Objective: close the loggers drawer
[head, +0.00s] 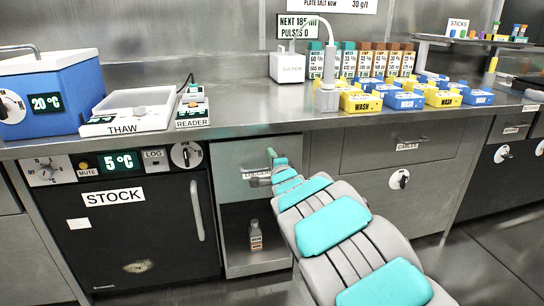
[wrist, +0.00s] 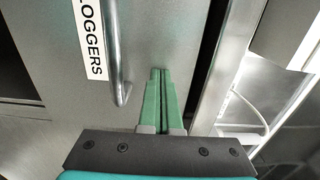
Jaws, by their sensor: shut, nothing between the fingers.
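The loggers drawer (head: 228,165) is under the counter, to the right of the STOCK unit. Its front looks nearly flush with the cabinet; I cannot tell whether a small opening is left. In the wrist view its grey front (wrist: 165,30) fills much of the picture, with the LOGGERS label and bar handle (wrist: 114,50) left of the fingers. A dark gap shows along its edge at the right. My gripper (head: 271,154) is shut and empty, its green fingertips (wrist: 158,72) pointing at the front beside the handle. I cannot tell whether they touch. My arm partly hides the drawer and label.
Below the drawer is an open bay with a bottle (head: 256,236). The STOCK unit (head: 130,230) stands left, the CABLES drawer (head: 385,148) right. The counter edge (head: 250,131) overhangs close above my gripper. Boxes and instruments crowd the counter.

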